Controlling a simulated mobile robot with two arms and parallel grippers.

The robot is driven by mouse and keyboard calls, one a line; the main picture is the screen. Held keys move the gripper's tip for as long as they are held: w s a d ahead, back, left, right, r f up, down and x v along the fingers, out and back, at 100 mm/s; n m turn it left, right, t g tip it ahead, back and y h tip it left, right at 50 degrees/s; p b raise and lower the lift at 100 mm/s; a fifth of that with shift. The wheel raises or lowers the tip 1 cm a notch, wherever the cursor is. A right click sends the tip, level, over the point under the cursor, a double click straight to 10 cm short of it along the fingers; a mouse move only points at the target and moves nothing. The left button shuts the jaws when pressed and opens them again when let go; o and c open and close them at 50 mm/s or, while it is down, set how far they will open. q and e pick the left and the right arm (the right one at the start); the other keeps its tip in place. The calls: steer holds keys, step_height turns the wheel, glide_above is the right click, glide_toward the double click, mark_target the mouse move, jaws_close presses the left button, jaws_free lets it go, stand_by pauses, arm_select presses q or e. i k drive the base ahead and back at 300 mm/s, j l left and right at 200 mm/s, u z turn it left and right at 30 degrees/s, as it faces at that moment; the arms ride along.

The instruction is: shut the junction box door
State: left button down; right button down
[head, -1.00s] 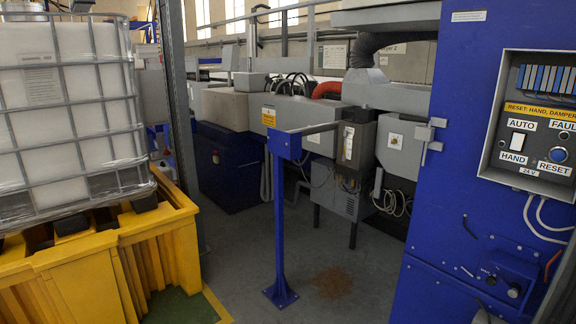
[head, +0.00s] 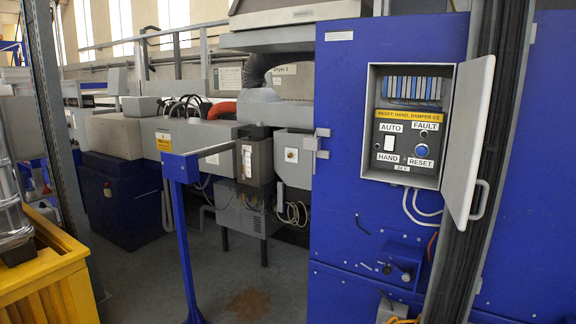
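The junction box (head: 370,125) is a grey box on the front of the blue cabinet, at the right of the head view. Its inside shows a row of blue and grey modules, an AUTO/HAND switch and a blue RESET button. Its door (head: 468,140) is a light grey panel hinged on the box's right side. The door stands open, swung out to the right, with a grey pull handle (head: 482,200) low on its outer edge. Neither of my grippers is in view.
The blue cabinet (head: 345,215) carries a small control unit (head: 403,262) and loose cables below the box. A dark vertical rail stands behind the door. Grey floor lies between.

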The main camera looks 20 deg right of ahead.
mark_target(474, 78)
steer(key=l+z, duration=0.35)
steer(key=l, duration=0.45)
steer(key=l+z, duration=0.3)
steer(key=l, duration=0.55)
